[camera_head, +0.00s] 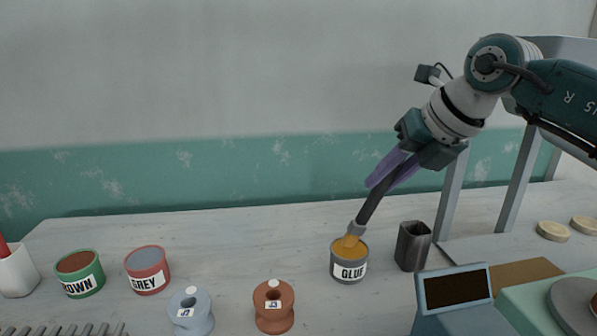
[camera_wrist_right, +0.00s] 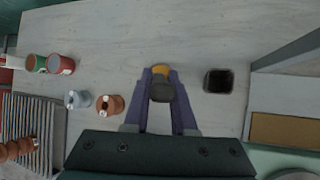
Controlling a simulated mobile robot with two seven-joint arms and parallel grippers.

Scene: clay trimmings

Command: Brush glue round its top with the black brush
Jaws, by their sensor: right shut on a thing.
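My right gripper (camera_head: 396,170) is shut on the black brush (camera_head: 370,208), which slants down to the left. The brush's tip is at the orange glue in the grey GLUE pot (camera_head: 348,268); how deep it dips I cannot tell. In the right wrist view my gripper (camera_wrist_right: 160,100) holds the brush (camera_wrist_right: 161,92) over the pot. My left gripper is not in view.
A dark, empty holder (camera_head: 412,246) stands just right of the glue pot. The BROWN pot (camera_head: 79,284), GREY pot (camera_head: 147,280) and a white cup (camera_head: 16,272) are at the left. A ribbed rack (camera_wrist_right: 30,130) lies front left. A dark-screened box (camera_head: 454,290) stands front right.

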